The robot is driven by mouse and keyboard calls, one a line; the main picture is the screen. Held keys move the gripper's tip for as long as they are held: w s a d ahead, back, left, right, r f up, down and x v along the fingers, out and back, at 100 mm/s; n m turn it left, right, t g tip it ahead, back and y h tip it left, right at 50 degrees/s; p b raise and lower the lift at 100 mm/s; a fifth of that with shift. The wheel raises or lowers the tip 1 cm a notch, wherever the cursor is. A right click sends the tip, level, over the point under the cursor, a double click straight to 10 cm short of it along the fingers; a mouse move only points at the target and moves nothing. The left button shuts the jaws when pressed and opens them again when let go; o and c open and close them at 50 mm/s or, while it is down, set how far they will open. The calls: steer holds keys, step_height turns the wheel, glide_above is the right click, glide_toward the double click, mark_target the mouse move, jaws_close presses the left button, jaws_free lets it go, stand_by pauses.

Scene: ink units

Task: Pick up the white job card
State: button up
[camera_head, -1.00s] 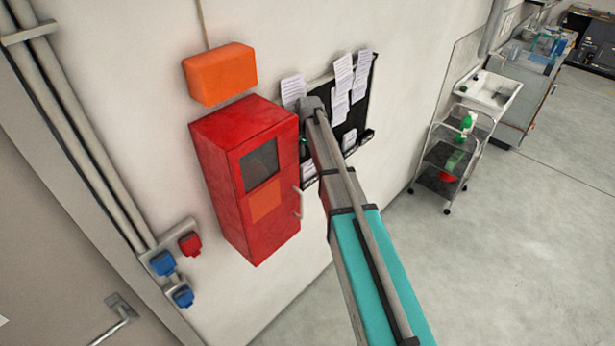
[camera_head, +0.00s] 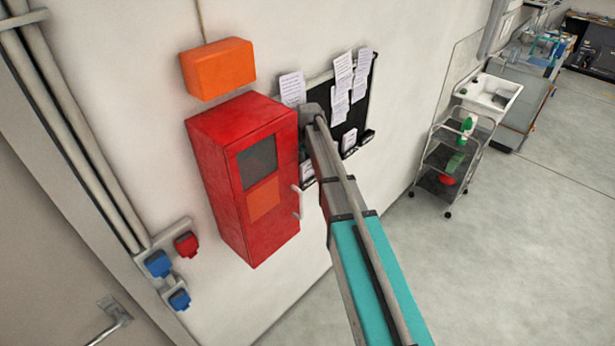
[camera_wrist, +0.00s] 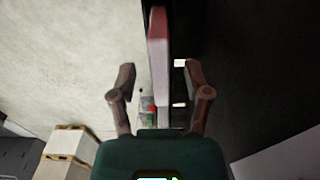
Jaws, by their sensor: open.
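In the head view a black board (camera_head: 352,120) on the wall carries several white cards: one at its upper left (camera_head: 292,88), others overlapping at the upper right (camera_head: 343,72), and more in low holders, one at the lower right (camera_head: 349,139). I cannot tell which is the job card. My arm hides the gripper in the head view.
A red cabinet (camera_head: 222,180) juts from the wall just left of the board, below an orange box (camera_head: 218,69). A trolley (camera_head: 447,165) stands to the right. Open floor lies between. Cardboard boxes (camera_wrist: 66,145) show at lower left in the wrist view.

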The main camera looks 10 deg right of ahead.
mark_target(308, 172)
steer(key=shift+f+b, duration=0.95)
steer(key=shift+f, duration=0.3)
jaws_close()
